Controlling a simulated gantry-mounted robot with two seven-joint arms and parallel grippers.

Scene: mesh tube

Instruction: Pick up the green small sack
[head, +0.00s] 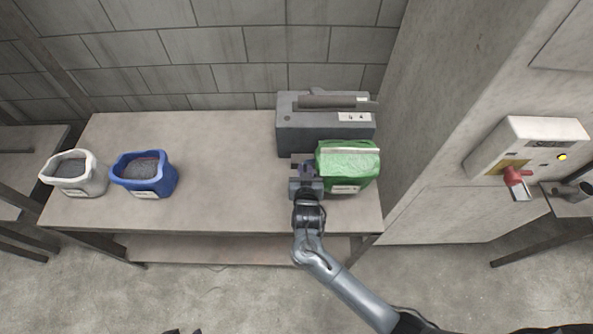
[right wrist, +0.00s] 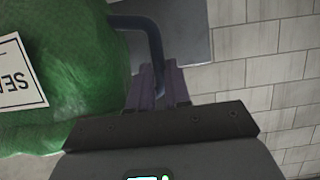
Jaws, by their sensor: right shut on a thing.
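The green small sack (head: 347,166) stands on the right end of the table, in front of a grey machine, with a pale strip along its top and a white label. It fills the left of the right wrist view (right wrist: 70,65). My right gripper (head: 304,168) is at the sack's left side. In the wrist view its purple fingers (right wrist: 159,88) are closed around a dark curved handle (right wrist: 150,35) that reaches over from the sack. Whether the sack's base touches the table is hard to tell. My left gripper is not in view.
The grey machine (head: 318,128) stands close behind the sack. A blue sack (head: 145,176) and a white sack (head: 75,173), both open and grey inside, stand at the table's left. The table (head: 230,165) is clear between. A wall box with a red handle (head: 514,176) is at right.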

